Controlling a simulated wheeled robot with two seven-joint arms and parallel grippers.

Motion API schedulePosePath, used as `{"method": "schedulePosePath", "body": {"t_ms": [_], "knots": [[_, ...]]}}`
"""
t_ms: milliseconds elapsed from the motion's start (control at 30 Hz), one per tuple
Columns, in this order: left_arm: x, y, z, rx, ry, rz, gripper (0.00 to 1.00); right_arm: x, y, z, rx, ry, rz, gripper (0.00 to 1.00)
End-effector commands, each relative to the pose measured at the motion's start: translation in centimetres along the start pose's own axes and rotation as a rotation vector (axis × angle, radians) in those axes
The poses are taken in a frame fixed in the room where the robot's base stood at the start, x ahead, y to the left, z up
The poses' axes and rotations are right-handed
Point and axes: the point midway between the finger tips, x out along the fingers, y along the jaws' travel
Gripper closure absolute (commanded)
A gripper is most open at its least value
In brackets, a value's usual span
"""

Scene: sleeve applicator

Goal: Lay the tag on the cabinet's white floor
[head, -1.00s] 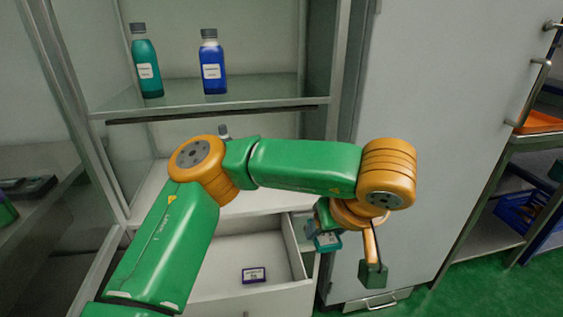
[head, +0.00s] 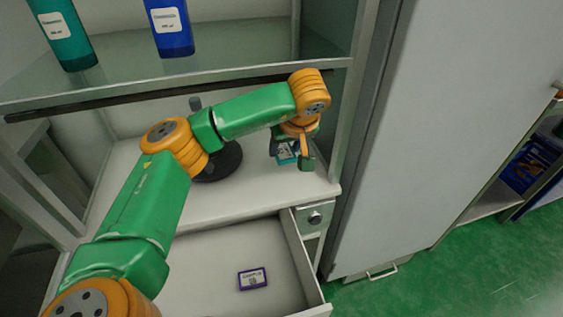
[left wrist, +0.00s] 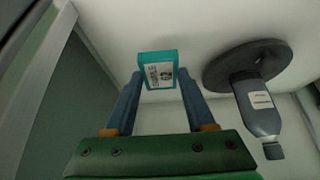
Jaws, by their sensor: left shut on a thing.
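A teal-edged tag with a white printed label (left wrist: 158,74) is between the fingertips of my left gripper (left wrist: 157,84), which is shut on it. In the head view the tag (head: 285,153) and the left gripper (head: 298,155) are inside the cabinet, over the right part of its white floor (head: 262,192). I cannot tell whether the tag touches the floor. My right gripper is not in view.
Below, an open drawer (head: 205,262) holds a purple-edged tag (head: 252,279). A glass shelf above carries a teal bottle (head: 62,35) and a blue bottle (head: 169,27).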

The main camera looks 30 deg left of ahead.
Motion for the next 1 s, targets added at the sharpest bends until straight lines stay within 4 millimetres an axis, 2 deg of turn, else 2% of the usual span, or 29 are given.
{"method": "schedulePosePath", "body": {"t_ms": [200,333,733,767,800,833,867,1000], "knots": [[3.7,-0.1,-0.6,0.000,-0.002,-0.002,0.99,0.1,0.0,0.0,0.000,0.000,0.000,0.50],[5.8,-0.1,0.7,0.005,-0.001,-0.001,0.99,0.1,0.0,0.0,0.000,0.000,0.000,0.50],[6.5,0.0,1.1,0.002,0.001,0.001,0.99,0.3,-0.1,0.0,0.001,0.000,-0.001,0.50],[6.4,0.0,1.0,0.002,0.001,0.001,0.37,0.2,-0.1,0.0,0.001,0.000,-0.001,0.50],[6.4,0.0,1.0,0.002,0.001,0.001,0.26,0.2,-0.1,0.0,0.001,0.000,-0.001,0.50],[6.4,0.0,1.0,0.002,0.001,0.002,0.18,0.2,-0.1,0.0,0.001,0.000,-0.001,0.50],[6.4,0.0,1.0,0.002,0.001,0.002,0.15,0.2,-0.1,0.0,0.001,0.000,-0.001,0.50],[6.4,0.0,1.0,0.002,0.001,0.002,0.15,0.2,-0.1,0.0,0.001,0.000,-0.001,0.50]]}}
